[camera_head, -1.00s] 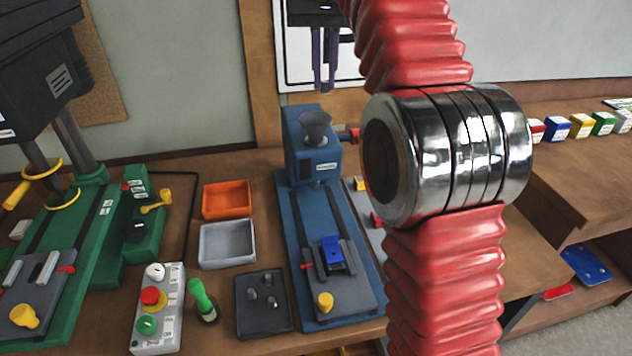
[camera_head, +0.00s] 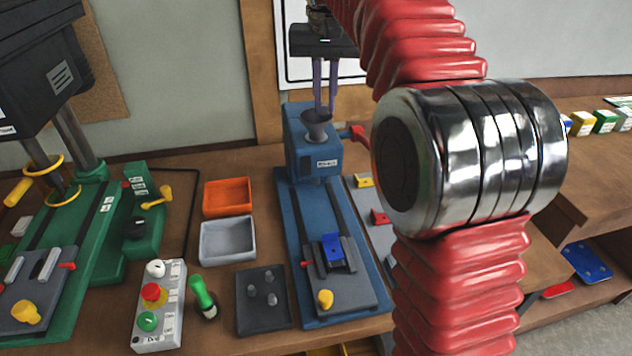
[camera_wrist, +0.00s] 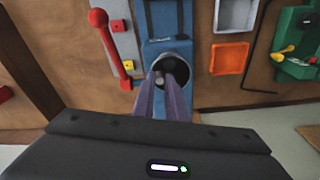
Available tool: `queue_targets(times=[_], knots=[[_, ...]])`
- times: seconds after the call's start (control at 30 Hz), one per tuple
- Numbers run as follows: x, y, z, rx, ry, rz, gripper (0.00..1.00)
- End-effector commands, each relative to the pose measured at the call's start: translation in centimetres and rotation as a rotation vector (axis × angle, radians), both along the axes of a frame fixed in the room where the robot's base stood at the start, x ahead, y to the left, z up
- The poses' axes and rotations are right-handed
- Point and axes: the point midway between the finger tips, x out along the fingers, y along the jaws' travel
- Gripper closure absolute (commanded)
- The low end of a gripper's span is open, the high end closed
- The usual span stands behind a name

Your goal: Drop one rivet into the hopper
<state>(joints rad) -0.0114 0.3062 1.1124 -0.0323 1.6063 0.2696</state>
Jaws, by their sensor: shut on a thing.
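The hopper (camera_head: 316,130) is a grey funnel on top of a blue riveting machine (camera_head: 313,161). My gripper (camera_head: 324,110) points straight down, its purple fingertips at the hopper's mouth in the head view. The wrist view shows the fingertips (camera_wrist: 166,79) over the hopper's dark round opening (camera_wrist: 179,67). My gripper is shut on a small grey rivet (camera_wrist: 159,80), mostly hidden by the fingers. Other grey rivets (camera_head: 268,277) stand in a dark tray (camera_head: 247,312) at the front.
A red-knobbed lever (camera_wrist: 109,48) stands beside the hopper. An orange bin (camera_head: 228,197) and a grey bin (camera_head: 228,241) sit left of the machine. A blue part (camera_head: 332,250) sits in its front fixture. A green machine (camera_head: 80,230) stands further left.

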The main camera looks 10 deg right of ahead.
Motion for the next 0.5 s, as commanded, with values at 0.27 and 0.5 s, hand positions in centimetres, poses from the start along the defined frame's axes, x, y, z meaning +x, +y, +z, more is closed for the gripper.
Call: queue_targets(times=[0.27, 0.5], knots=[[0.01, -0.05, -0.24, 0.0, -0.001, -0.001, 1.0], [0.01, -0.07, -0.23, 0.0, 0.0, -0.001, 0.75]])
